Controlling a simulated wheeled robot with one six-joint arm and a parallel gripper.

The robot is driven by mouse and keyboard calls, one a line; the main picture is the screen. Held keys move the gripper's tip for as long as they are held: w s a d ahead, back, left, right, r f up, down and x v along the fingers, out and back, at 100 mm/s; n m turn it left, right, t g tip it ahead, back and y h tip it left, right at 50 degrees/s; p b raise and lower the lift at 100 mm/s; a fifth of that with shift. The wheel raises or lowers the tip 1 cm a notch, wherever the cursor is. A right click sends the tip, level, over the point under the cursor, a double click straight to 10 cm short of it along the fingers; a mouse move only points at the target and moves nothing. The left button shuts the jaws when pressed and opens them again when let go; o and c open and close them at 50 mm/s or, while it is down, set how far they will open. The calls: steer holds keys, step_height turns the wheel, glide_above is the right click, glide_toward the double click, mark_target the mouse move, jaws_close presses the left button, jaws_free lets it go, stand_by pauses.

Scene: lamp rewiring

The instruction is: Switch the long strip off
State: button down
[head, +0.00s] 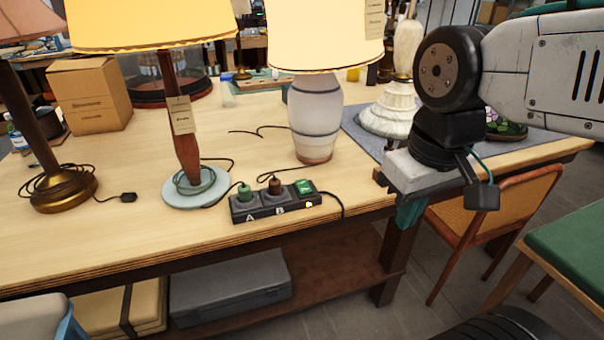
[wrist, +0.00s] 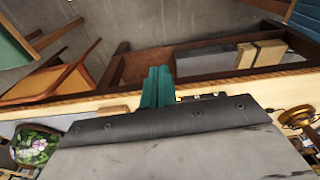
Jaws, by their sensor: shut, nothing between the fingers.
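The long strip (head: 262,213) is a dark power strip near the front edge of the table. Its sockets are marked A and B, with a green plug (head: 244,192) in A and a brown plug (head: 275,185) in B. A bright green switch (head: 304,187) sits at its right end. My gripper (head: 406,216) is to the right of the strip, apart from it, by the table's front right corner. Its teal fingers are shut and empty, and also show in the wrist view (wrist: 158,84). The gripper body hides much of the tabletop there.
A lamp with a glowing yellow shade (head: 150,24) stands behind the strip to the left. A lamp with a striped ceramic base (head: 316,115) stands just behind its right end. A brass-based lamp (head: 64,190) is far left. A chair (head: 500,215) stands right of the table.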

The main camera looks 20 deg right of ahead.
steer(key=w+r+n, duration=0.3)
steer(key=w+n, duration=0.2)
steer(key=w, duration=0.6)
steer(key=n, duration=1.2)
glide_above(300, 182)
steer(key=s, duration=0.2)
step_height(300, 182, down, 7)
steer(key=shift+s+r, duration=0.1)
steer(key=shift+r, duration=0.1)
steer(key=f, duration=0.4)
steer(key=w+f, duration=0.1)
steer(key=f, duration=0.9)
steer(key=shift+w, duration=0.3)
